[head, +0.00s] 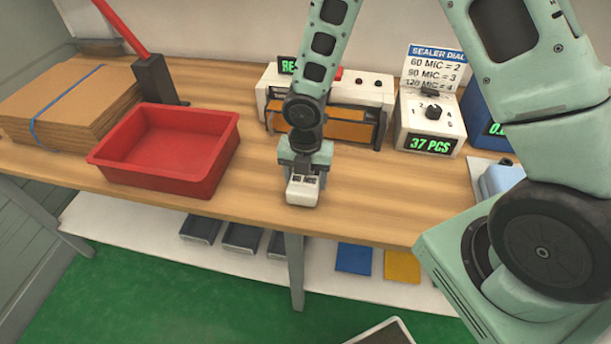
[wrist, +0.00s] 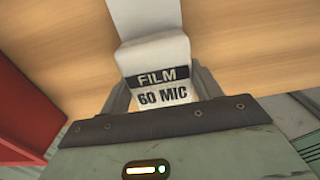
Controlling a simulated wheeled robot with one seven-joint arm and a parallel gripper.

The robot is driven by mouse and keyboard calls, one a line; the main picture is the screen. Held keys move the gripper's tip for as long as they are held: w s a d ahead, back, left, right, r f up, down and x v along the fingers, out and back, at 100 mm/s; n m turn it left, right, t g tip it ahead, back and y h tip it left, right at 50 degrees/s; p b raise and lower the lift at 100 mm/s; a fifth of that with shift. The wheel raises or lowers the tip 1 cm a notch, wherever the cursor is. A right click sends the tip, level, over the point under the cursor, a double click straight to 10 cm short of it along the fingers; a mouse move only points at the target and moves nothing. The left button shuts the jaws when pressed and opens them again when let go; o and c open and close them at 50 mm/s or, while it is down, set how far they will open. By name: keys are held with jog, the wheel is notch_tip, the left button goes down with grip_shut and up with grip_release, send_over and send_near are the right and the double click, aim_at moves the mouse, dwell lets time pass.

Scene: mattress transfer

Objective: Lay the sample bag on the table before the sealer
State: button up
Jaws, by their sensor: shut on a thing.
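The sample bag (head: 303,189) is white with a dark label. In the wrist view the bag (wrist: 158,60) reads "FILM 60 MIC". My gripper (head: 305,165) is shut on it, and the wrist view shows the gripper's fingers (wrist: 160,95) on both sides of it. The bag is over the wooden table (head: 255,195), near its front edge. I cannot tell whether it touches the tabletop. The sealer (head: 345,88) is a white machine with an orange-brown front, behind my gripper and partly hidden by my arm.
A red tray (head: 165,180) stands left of my gripper, and its wall shows in the wrist view (wrist: 40,110). Cardboard sheets (head: 65,100) are stacked far left. A dial box (head: 430,122) reading "37 PCS" and a sign with 60 MIC = 2 stand right of the sealer. Bare tabletop lies right of my gripper.

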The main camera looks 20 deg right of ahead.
jog(key=shift+f, duration=0.45)
jog(key=o, duration=1.1)
